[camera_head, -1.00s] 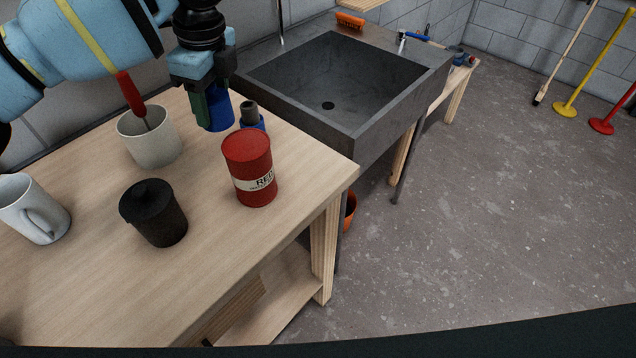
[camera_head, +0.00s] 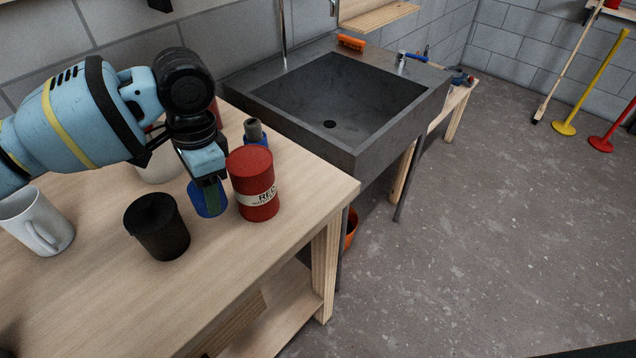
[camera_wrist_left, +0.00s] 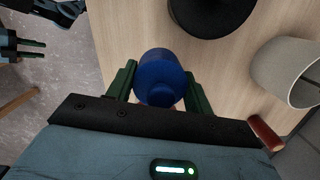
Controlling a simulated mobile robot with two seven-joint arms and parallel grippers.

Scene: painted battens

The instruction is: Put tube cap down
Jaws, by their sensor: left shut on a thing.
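The blue tube cap (camera_head: 205,203) is in my left gripper (camera_head: 210,185), just left of the red can (camera_head: 254,184). In the left wrist view the blue cap (camera_wrist_left: 160,75) sits between the two green fingers (camera_wrist_left: 160,92), which are shut on it. It is at or just above the table top; I cannot tell whether it touches. My right gripper (camera_wrist_left: 30,48) shows only at the upper left edge of the left wrist view, with two dark green-tipped fingers; its opening is unclear.
A black pot (camera_head: 157,228) stands in front of the cap and a white mug (camera_head: 36,222) at the left. A pale cup (camera_wrist_left: 286,72) is partly behind my arm. A grey-topped blue object (camera_head: 254,132) stands behind the red can. Bare wooden table (camera_head: 120,300) lies in front.

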